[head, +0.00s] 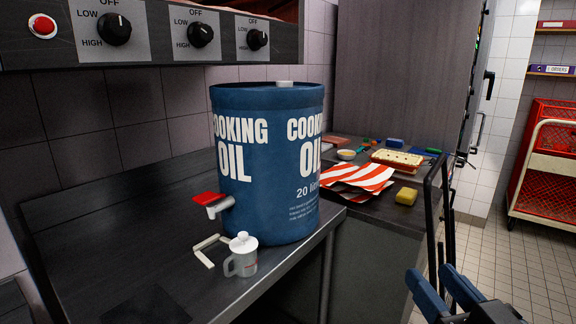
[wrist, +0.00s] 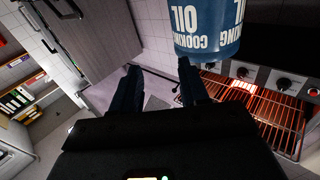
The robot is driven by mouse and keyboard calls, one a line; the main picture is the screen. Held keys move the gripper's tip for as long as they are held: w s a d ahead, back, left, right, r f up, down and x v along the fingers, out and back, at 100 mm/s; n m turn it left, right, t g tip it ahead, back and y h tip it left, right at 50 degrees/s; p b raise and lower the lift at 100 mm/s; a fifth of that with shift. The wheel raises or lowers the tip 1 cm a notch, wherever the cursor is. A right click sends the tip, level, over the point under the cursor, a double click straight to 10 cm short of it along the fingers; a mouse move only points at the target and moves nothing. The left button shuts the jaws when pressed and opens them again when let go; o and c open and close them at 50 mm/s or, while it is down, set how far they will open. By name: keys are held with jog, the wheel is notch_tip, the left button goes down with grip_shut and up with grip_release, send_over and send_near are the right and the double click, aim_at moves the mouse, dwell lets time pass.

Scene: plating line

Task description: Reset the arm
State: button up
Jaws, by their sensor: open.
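My gripper (head: 430,274) shows at the lower right of the head view, with its two blue fingers apart and nothing between them. It stands in the air, right of the steel counter and over the tiled floor. The rest of my arm is mostly out of the head view.
A blue cooking oil drum (head: 268,215) with a red tap stands on the steel counter (head: 110,240). A red crate trolley (head: 545,165) stands far right.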

jog(key=s+f+m+g+h, duration=0.1)
jog(key=s+f+m+h, duration=0.1)
jog(key=s+f, duration=0.6)
jog(key=s+d+f+g, duration=0.1)
jog(key=s+f, duration=0.1)
jog(key=s, duration=1.1)
jog(key=s+d+f+g+h, duration=0.1)
jog(key=s+f, duration=0.1)
jog(key=s, duration=1.1)
jog(key=shift+f+n+g, duration=0.2)
jog(key=shift+n+g, duration=0.1)
